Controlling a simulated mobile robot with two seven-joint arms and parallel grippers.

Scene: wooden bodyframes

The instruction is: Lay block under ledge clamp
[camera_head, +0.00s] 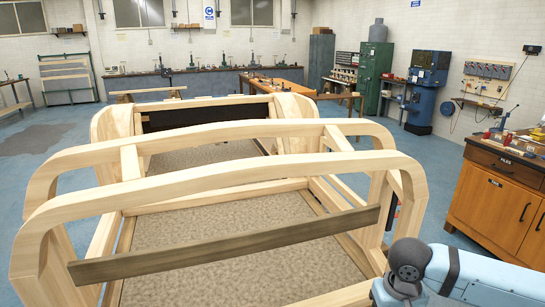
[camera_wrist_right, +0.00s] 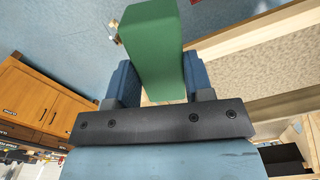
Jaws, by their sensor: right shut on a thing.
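In the right wrist view, my right gripper (camera_wrist_right: 160,82) is shut on a green block (camera_wrist_right: 152,38). The block sits between the two blue fingers and sticks out beyond them, clear of any surface that I can make out. In the head view, only part of my right arm (camera_head: 440,275) shows at the lower right; the gripper and block are out of sight there. My left gripper is in neither view. I cannot pick out the ledge clamp for certain; small tools and red items (camera_head: 487,134) lie on the workbench at the right, too small to tell.
A large pale wooden bodyframe (camera_head: 200,178) with curved hoops fills the middle. A darker wooden bar (camera_head: 230,245) crosses its front. An orange wooden workbench (camera_head: 495,195) stands at the right, beside my arm. Blue floor (camera_head: 455,180) lies open between frame and bench.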

